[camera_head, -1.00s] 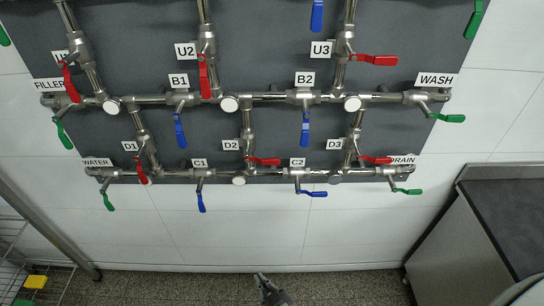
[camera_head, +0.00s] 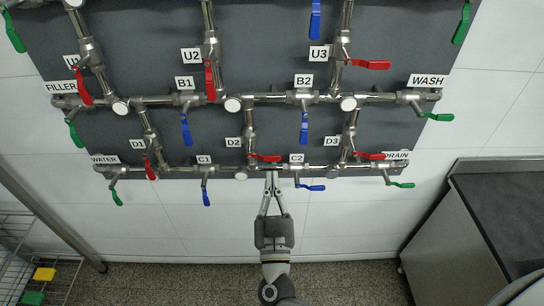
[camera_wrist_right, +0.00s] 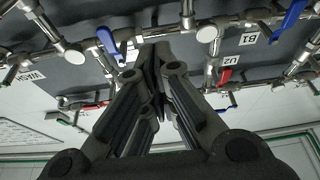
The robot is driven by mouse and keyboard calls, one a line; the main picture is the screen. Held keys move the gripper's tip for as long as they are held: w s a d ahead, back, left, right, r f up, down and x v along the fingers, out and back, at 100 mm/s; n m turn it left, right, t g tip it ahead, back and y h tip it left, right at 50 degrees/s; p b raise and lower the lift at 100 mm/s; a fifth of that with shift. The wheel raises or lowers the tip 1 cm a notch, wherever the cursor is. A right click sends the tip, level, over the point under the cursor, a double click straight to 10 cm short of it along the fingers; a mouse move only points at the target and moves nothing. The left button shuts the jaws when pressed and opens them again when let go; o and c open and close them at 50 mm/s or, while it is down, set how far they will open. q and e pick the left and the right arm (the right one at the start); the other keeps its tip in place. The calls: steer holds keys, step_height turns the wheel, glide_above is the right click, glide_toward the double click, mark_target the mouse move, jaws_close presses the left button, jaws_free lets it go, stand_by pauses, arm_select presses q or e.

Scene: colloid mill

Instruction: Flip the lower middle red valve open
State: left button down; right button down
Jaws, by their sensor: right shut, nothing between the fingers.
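The lower middle red valve, labelled D2, sits on a short vertical pipe in the head view. Its red handle (camera_head: 266,158) points right, across the line of that pipe. My right gripper (camera_head: 271,174) comes up from below with its fingers together and nothing between them. Its tips are in front of the lower pipe, just below the red handle in the picture; I cannot tell whether they touch it. In the right wrist view the closed fingers (camera_wrist_right: 155,65) point up toward the panel, and I cannot make out the D2 handle there. My left gripper is not in view.
The blue C2 handle (camera_head: 311,187) is close to the right of my fingertips, and the blue C1 handle (camera_head: 206,198) is farther left. Red D1 (camera_head: 151,168) and D3 (camera_head: 369,156) handles flank D2. Pipes cross the grey panel.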

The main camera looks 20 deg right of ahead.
step_height(320, 180, up, 3)
glide_above(272, 158)
steer(key=s+a, duration=0.1)
steer(key=s, duration=0.1)
steer(key=shift+s+d+f+b, duration=0.1)
steer(key=shift+f+b, duration=1.8)
steer(key=shift+b, duration=0.85)
steer(key=shift+d, duration=0.1)
